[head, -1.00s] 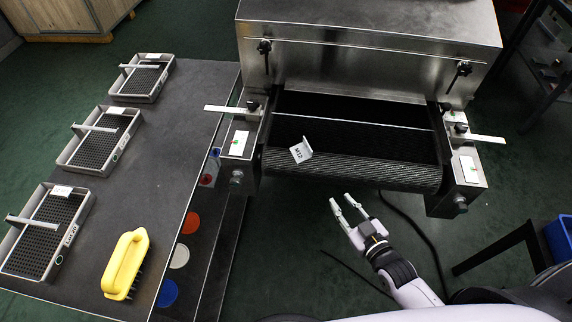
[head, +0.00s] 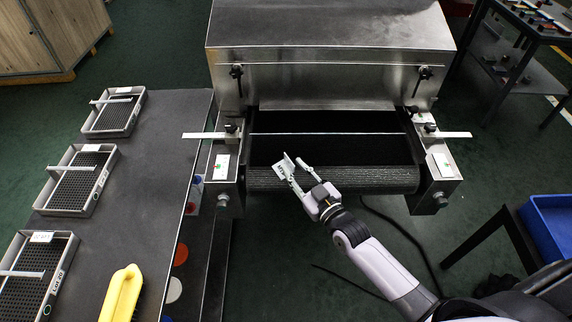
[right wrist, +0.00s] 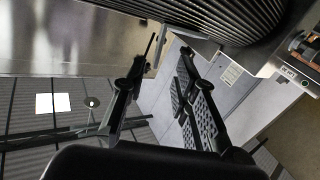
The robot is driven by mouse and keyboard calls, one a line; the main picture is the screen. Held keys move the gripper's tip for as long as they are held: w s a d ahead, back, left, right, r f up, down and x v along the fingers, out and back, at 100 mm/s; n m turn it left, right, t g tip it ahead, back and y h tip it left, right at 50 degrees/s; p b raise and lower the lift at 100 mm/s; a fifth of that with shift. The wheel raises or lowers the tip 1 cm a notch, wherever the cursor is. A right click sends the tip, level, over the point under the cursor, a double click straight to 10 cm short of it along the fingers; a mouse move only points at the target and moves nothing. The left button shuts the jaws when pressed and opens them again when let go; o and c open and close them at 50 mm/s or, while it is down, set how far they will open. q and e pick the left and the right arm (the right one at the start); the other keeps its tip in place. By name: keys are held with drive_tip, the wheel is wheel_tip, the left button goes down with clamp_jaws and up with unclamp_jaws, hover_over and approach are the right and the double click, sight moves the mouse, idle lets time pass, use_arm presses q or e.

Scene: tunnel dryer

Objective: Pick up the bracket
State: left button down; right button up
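The bracket (head: 284,166) is a small, light, angled piece. It rests at the front edge of the dark conveyor belt (head: 330,152), left of the middle, by the ribbed roller. My right gripper (head: 295,169) reaches in from the lower right with its two fingers apart, the tips right at the bracket. I cannot tell whether they touch it. My left gripper is not in view.
The metal dryer housing (head: 330,60) stands behind the belt. Side plates with flat arms flank it. A dark table (head: 150,190) at left holds several mesh trays and a yellow-handled brush (head: 122,295). A blue bin (head: 548,225) is at right.

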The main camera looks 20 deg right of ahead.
sight(287, 157)
drive_tip(key=x, duration=0.5)
drive_tip(key=shift+w+d+r+p, duration=0.15)
drive_tip(key=shift+w+p, duration=0.1)
drive_tip(key=shift+p, duration=0.1)
drive_tip(key=shift+c, duration=0.4)
clamp_jaws()
